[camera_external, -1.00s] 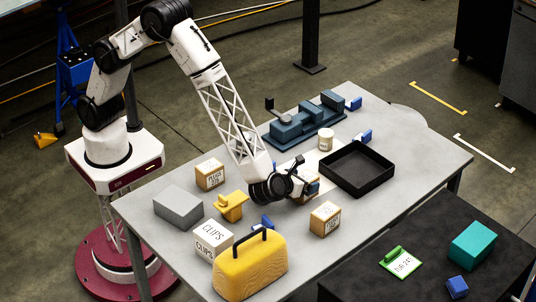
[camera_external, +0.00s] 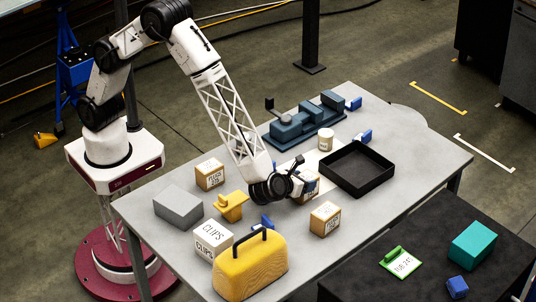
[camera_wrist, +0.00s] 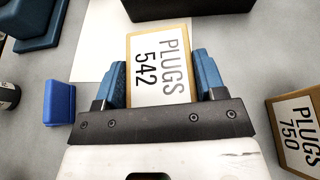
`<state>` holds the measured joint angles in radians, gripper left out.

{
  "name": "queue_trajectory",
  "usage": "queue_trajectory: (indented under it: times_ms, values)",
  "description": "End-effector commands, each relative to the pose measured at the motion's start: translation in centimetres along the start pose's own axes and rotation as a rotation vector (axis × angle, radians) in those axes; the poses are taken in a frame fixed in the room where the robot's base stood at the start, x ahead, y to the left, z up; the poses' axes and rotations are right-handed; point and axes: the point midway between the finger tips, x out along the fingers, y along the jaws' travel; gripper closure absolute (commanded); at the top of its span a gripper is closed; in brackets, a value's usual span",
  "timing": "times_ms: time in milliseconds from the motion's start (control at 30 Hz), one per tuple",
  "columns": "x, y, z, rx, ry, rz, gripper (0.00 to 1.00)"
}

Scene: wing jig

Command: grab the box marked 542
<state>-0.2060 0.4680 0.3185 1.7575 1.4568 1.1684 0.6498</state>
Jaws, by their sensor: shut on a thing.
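The box marked PLUGS 542 (camera_wrist: 159,67) is a tan box with a white label, in the middle of the wrist view. The blue fingers of my gripper (camera_wrist: 161,82) are on both its sides, shut on it. In the external view my gripper (camera_external: 299,188) is low over the middle of the grey table, and the box (camera_external: 311,187) is partly hidden behind it. I cannot tell whether the box touches the table.
A box marked PLUGS 750 (camera_wrist: 297,132) stands to the right in the wrist view, and a blue block (camera_wrist: 60,103) to the left. In the external view a black tray (camera_external: 358,186) lies to the right, and a yellow case (camera_external: 250,269) stands at the front.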

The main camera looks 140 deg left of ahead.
Motion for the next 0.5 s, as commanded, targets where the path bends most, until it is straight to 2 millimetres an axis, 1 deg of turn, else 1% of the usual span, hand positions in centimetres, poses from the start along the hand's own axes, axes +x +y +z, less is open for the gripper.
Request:
queue_trajectory:
  times_ms: [267, 500]
  values:
    - [-0.2, 0.0, 0.6, -0.001, 0.0, 0.0, 0.65]
    - [-1.1, 0.0, 2.7, -0.003, 0.0, 0.0, 0.65]
